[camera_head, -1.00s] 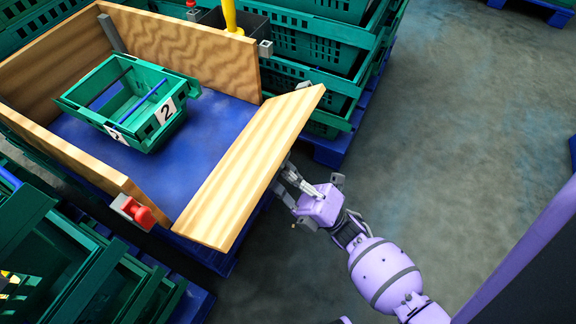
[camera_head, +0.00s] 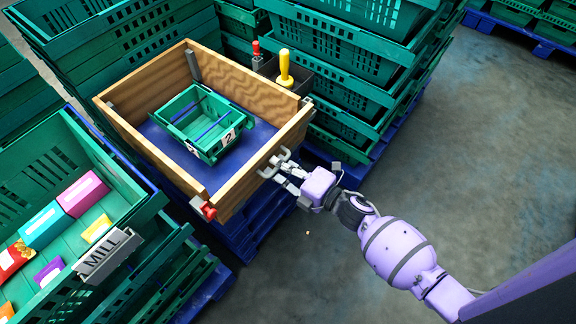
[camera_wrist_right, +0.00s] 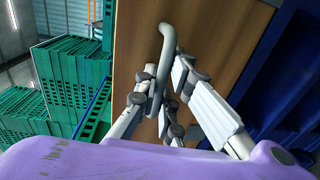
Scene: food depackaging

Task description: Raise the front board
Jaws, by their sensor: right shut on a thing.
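The wooden front board (camera_head: 243,190) stands upright, or nearly so, on the near right side of the wooden box in the head view. A grey handle (camera_head: 268,165) sits on its outer face. My right gripper (camera_head: 282,167) is at this handle and shut on it. In the right wrist view, the fingers (camera_wrist_right: 172,95) are around the grey handle (camera_wrist_right: 167,40), with the brown board face (camera_wrist_right: 225,35) behind. My left gripper is not in view.
A small green crate marked 2 (camera_head: 205,150) lies on the blue box floor. A red latch (camera_head: 208,211) is at the near corner. A yellow-handled tool (camera_head: 285,70) stands at the back. Stacked green crates (camera_head: 350,55) flank the box. Grey floor (camera_head: 430,170) is clear at right.

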